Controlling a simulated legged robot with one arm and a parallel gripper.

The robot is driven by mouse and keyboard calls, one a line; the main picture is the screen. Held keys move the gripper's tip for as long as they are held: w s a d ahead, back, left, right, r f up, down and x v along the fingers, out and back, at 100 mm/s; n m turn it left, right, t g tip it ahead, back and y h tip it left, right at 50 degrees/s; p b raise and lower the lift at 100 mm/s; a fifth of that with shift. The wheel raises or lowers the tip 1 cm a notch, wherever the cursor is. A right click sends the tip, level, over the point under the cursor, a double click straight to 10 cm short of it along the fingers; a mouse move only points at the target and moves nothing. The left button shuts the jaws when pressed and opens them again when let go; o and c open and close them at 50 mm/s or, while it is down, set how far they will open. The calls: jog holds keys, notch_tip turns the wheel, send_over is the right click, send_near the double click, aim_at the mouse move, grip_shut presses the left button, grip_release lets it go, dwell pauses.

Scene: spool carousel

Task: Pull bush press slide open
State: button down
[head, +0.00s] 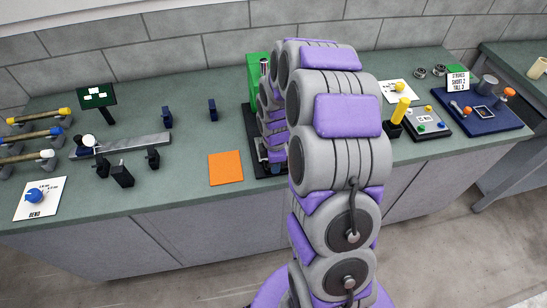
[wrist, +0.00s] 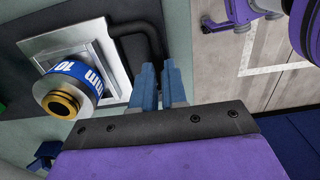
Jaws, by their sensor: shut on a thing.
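The bush press shows in the head view as a green upright block (head: 256,72) on a black base (head: 250,128), mostly hidden behind my arm. In the wrist view a silver square plate (wrist: 112,62) carries a blue and white marked ring (wrist: 88,78) with a brass bush (wrist: 62,101) at its end. A bent black handle (wrist: 140,28) is beside the plate. My gripper (wrist: 160,72) has its blue-grey fingers shut on the black handle; the exact contact is partly hidden between the fingers.
An orange square (head: 226,168) lies left of the press. A metal bar with black clamps (head: 122,145) is further left, near a bend card (head: 40,198). Right of my arm are a control box (head: 427,123) and a blue tray (head: 480,118). The counter's front edge is close.

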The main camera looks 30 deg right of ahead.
jog(key=c, duration=1.2)
grip_release()
jog(key=shift+o, duration=0.2)
jog(key=shift+r, duration=0.1)
notch_tip(320, 180, up, 17)
jog(key=p, duration=0.3)
jog(key=shift+a+r, duration=0.1)
